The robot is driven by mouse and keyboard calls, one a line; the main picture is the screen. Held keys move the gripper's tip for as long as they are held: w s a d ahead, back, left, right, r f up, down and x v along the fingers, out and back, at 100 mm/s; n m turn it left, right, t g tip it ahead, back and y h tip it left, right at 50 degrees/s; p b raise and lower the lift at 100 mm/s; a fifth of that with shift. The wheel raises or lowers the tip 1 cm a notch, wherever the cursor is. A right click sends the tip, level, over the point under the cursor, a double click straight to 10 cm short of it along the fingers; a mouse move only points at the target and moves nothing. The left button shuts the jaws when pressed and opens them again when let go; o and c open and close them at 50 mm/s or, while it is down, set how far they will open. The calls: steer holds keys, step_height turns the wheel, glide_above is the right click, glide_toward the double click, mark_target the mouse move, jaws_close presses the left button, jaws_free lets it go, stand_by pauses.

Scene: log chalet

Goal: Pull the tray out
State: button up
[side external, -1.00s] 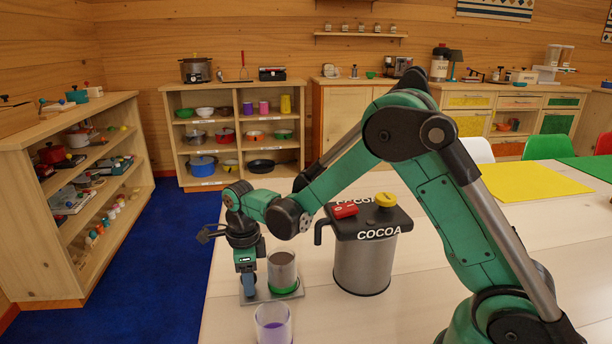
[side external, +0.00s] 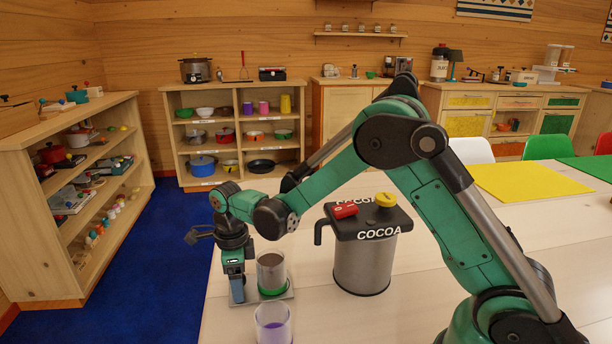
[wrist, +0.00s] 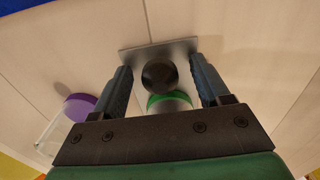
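The tray (side external: 286,294) is a thin grey plate on the table, left of the cocoa machine (side external: 362,262). A clear cup (side external: 271,273) with a green base and brownish contents stands upright on it. My gripper (side external: 238,296) points down at the tray's left end. In the wrist view, my gripper (wrist: 161,68) has its fingers spread on either side of a dark round knob (wrist: 159,76), with visible gaps to both fingers. The tray (wrist: 130,54) lies beneath, and the green base (wrist: 169,101) is partly hidden behind the knob.
A clear cup with a purple base (side external: 273,325) stands close to the tray, in front of it. The table's left edge is near my gripper, with blue floor (side external: 150,270) beyond. The cocoa machine stands close on the right.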

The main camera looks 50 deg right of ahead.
mark_target(263, 298)
steer(key=shift+r, duration=3)
steer(key=shift+s+r+n, duration=0.1)
steer(key=shift+r+n, duration=0.1)
steer(key=shift+n, duration=0.1)
steer(key=s+d+r+n+t, duration=0.1)
steer(key=s+r+n+t, duration=0.2)
steer(key=n, duration=1)
steer(key=s+d+r+n+t, duration=0.1)
steer(key=s+r+n+t, duration=0.2)
steer(key=s+n, duration=0.6)
steer(key=n+t, duration=0.1)
steer(key=n, duration=0.3)
steer(key=shift+s, duration=0.1)
